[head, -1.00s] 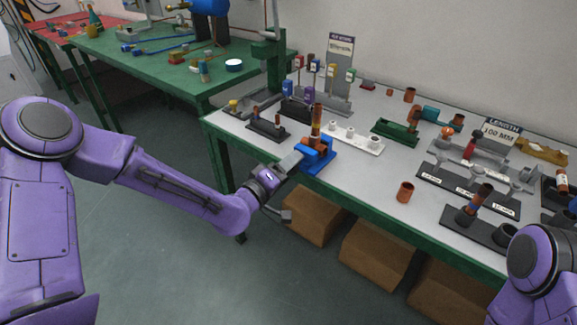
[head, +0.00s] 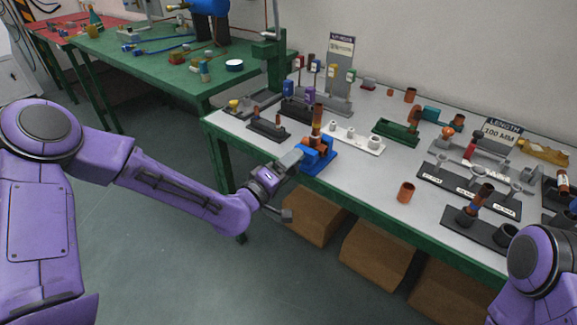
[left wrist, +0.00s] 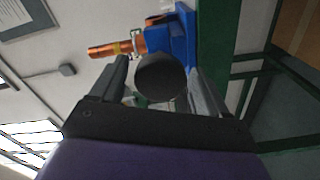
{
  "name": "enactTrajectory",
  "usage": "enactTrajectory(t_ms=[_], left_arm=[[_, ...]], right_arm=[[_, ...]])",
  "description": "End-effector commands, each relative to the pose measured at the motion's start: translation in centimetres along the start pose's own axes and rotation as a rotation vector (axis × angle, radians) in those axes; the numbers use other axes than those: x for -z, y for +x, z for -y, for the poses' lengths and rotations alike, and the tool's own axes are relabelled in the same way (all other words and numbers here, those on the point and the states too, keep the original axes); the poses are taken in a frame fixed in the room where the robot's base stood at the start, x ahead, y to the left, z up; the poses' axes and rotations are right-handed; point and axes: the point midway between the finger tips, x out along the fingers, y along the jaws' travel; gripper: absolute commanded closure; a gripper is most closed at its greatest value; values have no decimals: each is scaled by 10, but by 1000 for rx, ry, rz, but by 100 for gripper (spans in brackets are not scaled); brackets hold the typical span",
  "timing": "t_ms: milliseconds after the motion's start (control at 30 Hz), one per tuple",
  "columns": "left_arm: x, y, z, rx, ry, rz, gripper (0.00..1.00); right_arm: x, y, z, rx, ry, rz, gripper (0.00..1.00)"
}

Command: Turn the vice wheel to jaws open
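The blue vice (head: 318,160) stands at the front edge of the grey-topped table and holds an upright copper-coloured tube (head: 317,120). My left gripper (head: 300,152) is at the vice's left side and hides the wheel in the head view. In the left wrist view, the dark round vice wheel (left wrist: 161,78) lies between the two fingers of my left gripper (left wrist: 158,68). The fingers are apart, one on each side of the wheel, with a narrow gap on the left. Whether the right finger touches it is unclear. The blue vice body (left wrist: 180,38) and copper tube (left wrist: 116,48) show behind. My right gripper is out of view.
A white block with cups (head: 358,140) and a dark stand (head: 268,130) are close to the vice. A loose copper fitting (head: 406,192) stands to the right on clear tabletop. Brown boxes (head: 312,215) are below the table. Open floor lies to the left.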

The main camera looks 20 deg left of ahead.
Motion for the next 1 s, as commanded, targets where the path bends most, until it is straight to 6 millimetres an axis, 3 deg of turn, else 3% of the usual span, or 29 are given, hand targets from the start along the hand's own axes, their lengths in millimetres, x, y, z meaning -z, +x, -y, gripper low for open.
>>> enactTrajectory(t_ms=[167, 500, 600, 1000], left_arm=[[0, -9, 0, 1, 0, 0, 24], [0, -85, -1, -1, -3, -2, 24], [1, -98, -1, -1, -1, -1, 24], [0, -106, 0, 0, 0, 0, 24]], right_arm=[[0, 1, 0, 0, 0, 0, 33], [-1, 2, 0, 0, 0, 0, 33], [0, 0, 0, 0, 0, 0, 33], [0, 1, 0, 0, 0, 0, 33]])
